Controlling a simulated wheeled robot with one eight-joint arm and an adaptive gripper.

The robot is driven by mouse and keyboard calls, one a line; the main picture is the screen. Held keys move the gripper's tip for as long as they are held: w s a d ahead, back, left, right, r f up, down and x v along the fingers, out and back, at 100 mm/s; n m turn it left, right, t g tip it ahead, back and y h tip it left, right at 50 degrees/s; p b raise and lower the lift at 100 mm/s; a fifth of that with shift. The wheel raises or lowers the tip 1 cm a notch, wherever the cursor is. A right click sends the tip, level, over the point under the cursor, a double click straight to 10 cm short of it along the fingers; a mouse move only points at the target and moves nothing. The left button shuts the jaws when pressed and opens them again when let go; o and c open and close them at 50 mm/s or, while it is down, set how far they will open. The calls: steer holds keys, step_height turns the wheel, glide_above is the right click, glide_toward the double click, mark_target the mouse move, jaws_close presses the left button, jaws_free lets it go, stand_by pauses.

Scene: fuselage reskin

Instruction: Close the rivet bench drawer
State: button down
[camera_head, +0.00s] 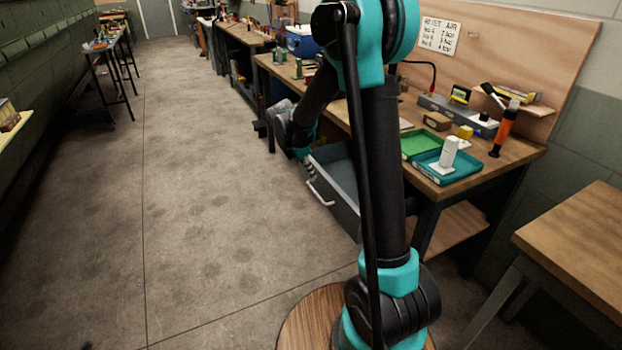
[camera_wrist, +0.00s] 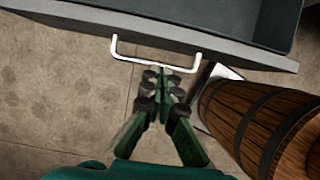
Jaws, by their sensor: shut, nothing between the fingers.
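The rivet bench drawer (camera_head: 345,205) is a grey, open-topped box pulled out from under the workbench. Its front faces the aisle and carries a pale bar handle (camera_head: 320,194). In the wrist view the drawer front (camera_wrist: 225,45) runs across the top, with the white handle (camera_wrist: 156,57) standing out from it. My gripper (camera_wrist: 168,75) has green fingers with dark joints. It is shut and empty, its tips close to the handle's outer side near the middle. I cannot tell whether they touch. In the head view my arm hides part of the drawer, and the fingertips do not show clearly.
The workbench (camera_head: 525,150) above the drawer holds a green tray (camera_head: 420,146), a teal tray (camera_head: 473,175) and tools. A wooden table (camera_head: 580,250) stands at the right. The concrete aisle (camera_head: 210,200) left of the drawer is clear.

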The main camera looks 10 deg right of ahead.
glide_toward(325, 197)
steer(key=x, duration=0.4)
steer(key=shift+w+a+f, duration=0.1)
steer(key=shift+w+f, duration=0.1)
steer(key=shift+f, duration=0.15)
steer(key=w+d, duration=0.2)
steer(key=d, duration=0.5)
steer(key=w+d, duration=0.2)
steer(key=d, duration=0.5)
steer(key=w+d, duration=0.3)
steer(key=d, duration=0.4)
steer(key=shift+d, duration=0.35)
steer(key=shift+r, duration=0.1)
